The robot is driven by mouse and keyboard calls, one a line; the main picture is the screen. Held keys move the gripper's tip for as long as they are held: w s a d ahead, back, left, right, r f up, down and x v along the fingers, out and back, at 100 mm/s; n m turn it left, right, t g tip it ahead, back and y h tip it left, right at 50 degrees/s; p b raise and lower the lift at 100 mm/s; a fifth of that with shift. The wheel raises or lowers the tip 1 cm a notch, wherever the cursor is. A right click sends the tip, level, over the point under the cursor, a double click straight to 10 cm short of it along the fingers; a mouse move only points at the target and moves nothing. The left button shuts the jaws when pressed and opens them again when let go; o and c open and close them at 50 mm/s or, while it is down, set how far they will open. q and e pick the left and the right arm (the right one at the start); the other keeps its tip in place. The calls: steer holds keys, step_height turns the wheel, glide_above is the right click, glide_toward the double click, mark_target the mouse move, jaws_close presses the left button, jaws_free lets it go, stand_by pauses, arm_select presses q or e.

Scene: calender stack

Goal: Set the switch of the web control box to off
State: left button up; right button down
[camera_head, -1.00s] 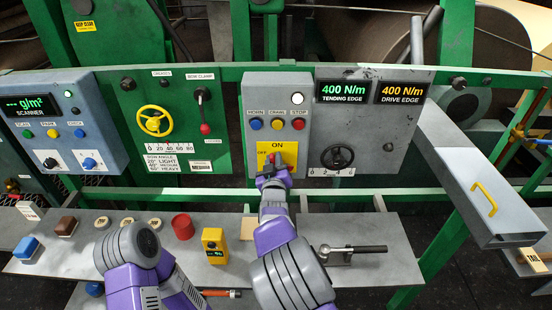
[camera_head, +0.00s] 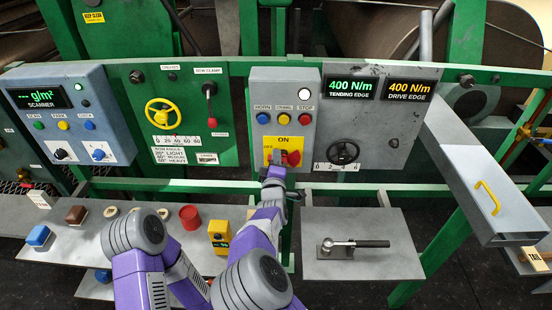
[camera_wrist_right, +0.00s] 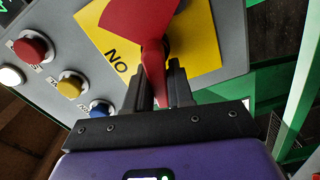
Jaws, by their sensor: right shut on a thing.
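The web control box (camera_head: 265,85) is a grey panel with a yellow switch plate (camera_head: 296,143) marked ON at the top and OFF at the left. The red switch handle (camera_head: 291,157) is partly hidden behind my right gripper (camera_head: 272,170). In the right wrist view, the narrow end of the red handle (camera_wrist_right: 153,70) lies between the two dark fingers of the right gripper (camera_wrist_right: 160,85), which is shut on it. The handle's exact angle against the labels cannot be told.
Blue, yellow and red buttons (camera_head: 282,117) and a white lamp (camera_head: 305,92) sit above the plate. A shelf (camera_head: 385,225) below carries a metal tool (camera_head: 355,244). A grey beam (camera_head: 470,170) juts out at right.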

steer(key=shift+f+n+b, duration=0.15)
steer(key=shift+f+n, duration=0.05)
steer(key=shift+n, duration=0.55)
steer(key=shift+f+n+b, duration=0.15)
steer(key=shift+f+n, duration=0.05)
steer(key=shift+n, duration=0.55)
steer(key=c, duration=1.1)
jaws_free()
steer(key=s, duration=0.7)
steer(key=shift+s, duration=0.3)
